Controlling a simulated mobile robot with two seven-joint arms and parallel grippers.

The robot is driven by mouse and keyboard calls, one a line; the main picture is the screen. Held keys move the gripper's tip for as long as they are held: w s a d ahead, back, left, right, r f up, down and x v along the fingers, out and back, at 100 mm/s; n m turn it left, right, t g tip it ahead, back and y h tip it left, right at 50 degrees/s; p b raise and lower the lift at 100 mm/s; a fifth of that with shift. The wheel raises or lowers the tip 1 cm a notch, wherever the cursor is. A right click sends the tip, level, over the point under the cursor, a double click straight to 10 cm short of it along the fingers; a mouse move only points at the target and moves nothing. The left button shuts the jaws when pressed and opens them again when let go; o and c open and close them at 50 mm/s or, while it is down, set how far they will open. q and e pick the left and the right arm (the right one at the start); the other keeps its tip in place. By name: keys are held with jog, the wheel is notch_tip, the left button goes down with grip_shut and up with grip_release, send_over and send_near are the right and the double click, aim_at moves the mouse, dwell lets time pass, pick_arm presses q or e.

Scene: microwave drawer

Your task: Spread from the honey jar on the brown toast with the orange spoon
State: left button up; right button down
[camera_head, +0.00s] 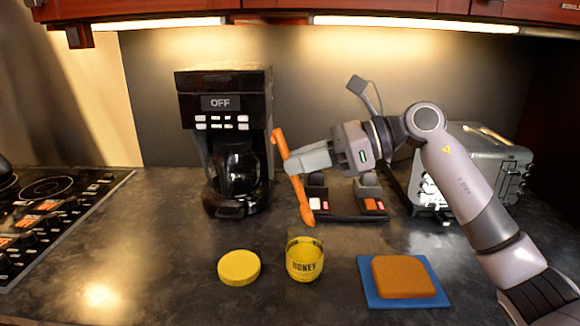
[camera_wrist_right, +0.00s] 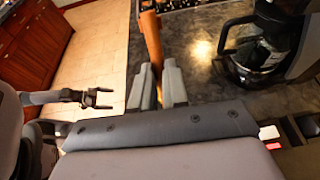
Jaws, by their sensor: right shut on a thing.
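My right gripper (camera_head: 290,160) is shut on the orange spoon (camera_head: 304,205). It holds the spoon nearly upright and slightly tilted, its lower end above and behind the honey jar (camera_head: 304,262). The spoon also shows between the fingers in the right wrist view (camera_wrist_right: 151,38). The yellow honey jar stands uncovered on the counter, apart from the spoon. The brown toast (camera_head: 403,276) lies flat on a blue board (camera_head: 434,296), right of the jar. My left gripper (camera_wrist_right: 98,98) shows only in the right wrist view, with its fingers apart and nothing between them.
A yellow lid (camera_head: 239,267) lies left of the jar. A coffee maker (camera_head: 222,82) stands behind it. A dark holder (camera_head: 345,215) is behind the jar, and a toaster (camera_head: 480,165) is at back right. A stove (camera_head: 50,215) is at left. The front-left counter is clear.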

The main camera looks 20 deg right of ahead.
aim_at(312, 217)
jog(key=shift+w+f, duration=0.2)
jog(key=shift+f, duration=0.45)
jog(key=shift+w+f, duration=0.15)
jog(key=shift+f, duration=0.45)
jog(key=shift+s+f+y+b, duration=0.2)
jog(key=shift+f+y+b, duration=0.1)
jog(key=shift+f+b, duration=0.15)
jog(key=shift+f, duration=0.2)
jog(key=shift+f+b, duration=1.25)
jog(key=shift+f, duration=0.8)
pick_arm(q)
jog(key=shift+w+f+b, duration=0.2)
jog(key=shift+f+b, duration=0.2)
jog(key=shift+f, duration=2.05)
pick_arm(e)
jog(key=shift+w+f, duration=0.1)
jog(key=shift+f, duration=0.75)
pick_arm(q)
jog(key=shift+f+b, duration=0.95)
pick_arm(e)
jog(key=shift+f, duration=1.05)
pick_arm(q)
jog(key=shift+r, duration=0.1)
jog(key=shift+r+p, duration=2)
jog(key=shift+p, duration=0.1)
pick_arm(e)
jog(key=shift+r, duration=3.65)
